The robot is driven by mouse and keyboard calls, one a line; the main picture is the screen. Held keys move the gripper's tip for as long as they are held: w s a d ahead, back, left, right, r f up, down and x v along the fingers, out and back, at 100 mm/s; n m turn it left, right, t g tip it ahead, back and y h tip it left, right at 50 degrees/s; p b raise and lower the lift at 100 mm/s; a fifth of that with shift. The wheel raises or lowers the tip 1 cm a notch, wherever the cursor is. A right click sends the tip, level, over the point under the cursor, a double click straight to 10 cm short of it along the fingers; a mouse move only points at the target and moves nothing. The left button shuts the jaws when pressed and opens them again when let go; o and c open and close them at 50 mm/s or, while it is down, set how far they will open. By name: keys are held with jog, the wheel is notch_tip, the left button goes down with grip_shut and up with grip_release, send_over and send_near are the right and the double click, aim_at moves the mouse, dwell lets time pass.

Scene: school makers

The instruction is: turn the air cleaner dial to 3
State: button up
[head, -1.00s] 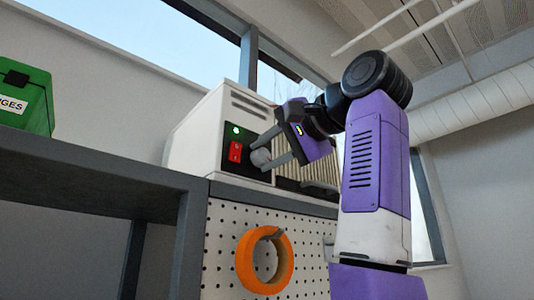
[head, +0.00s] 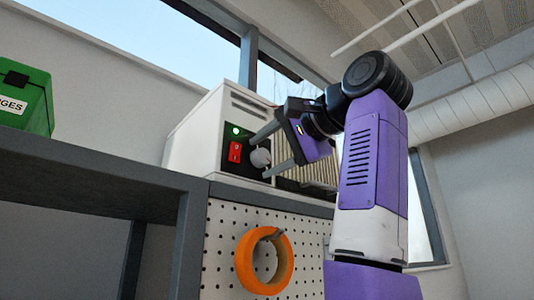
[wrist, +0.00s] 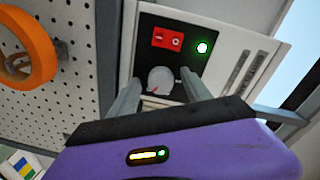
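The panel holds a lit green lamp, a red switch (head: 235,152) and a grey dial (head: 261,157). My gripper (head: 261,156) is open, one finger on either side of the dial. In the wrist view gaps show between the dial and the fingers (wrist: 160,90), and nothing is held.
An orange tape roll (head: 264,260) hangs on the white pegboard (head: 222,235) below the air cleaner. A green case (head: 28,98) stands on the grey shelf (head: 90,165) at left. A ribbed filter (head: 310,170) is beside the panel, behind my gripper.

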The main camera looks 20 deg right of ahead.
jog(key=b+v, duration=0.3)
jog(key=v, duration=0.4)
jog(key=shift+s, duration=0.4)
jog(key=shift+s+d, duration=0.1)
jog(key=shift+d, duration=0.05)
dwell(0.3)
